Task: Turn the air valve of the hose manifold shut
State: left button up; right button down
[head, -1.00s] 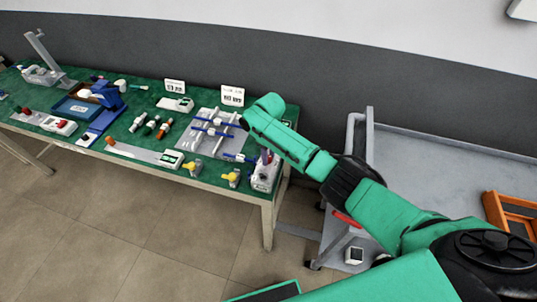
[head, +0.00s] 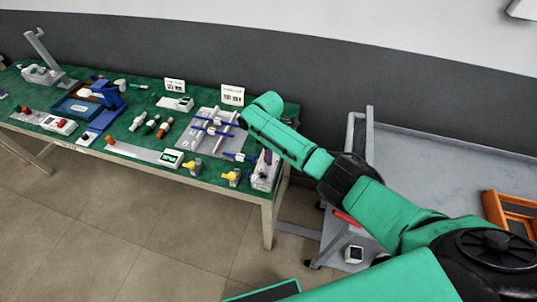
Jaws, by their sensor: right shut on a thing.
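My right arm reaches in from the right over the near right end of the green table. The manifold seems to be the pale block (head: 262,180) at the table's right corner. The valve handle and its angle cannot be made out. My left gripper is out of view.
Two yellow-handled fittings (head: 192,167) stand left of the block at the front edge. A grey plate (head: 204,143) with blue-handled pipes lies behind. Small tools and white boxes fill the table (head: 140,140). A grey cart (head: 430,150) stands to the right.

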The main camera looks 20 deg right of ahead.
jog(key=shift+w+n, duration=0.1)
jog(key=shift+n, duration=0.2)
jog(key=c, duration=0.5)
grip_release()
notch_tip(320, 180, up, 15)
jog(key=shift+w+f+b, duration=0.1)
jog(key=shift+f+b, duration=0.1)
jog(key=shift+b, duration=0.6)
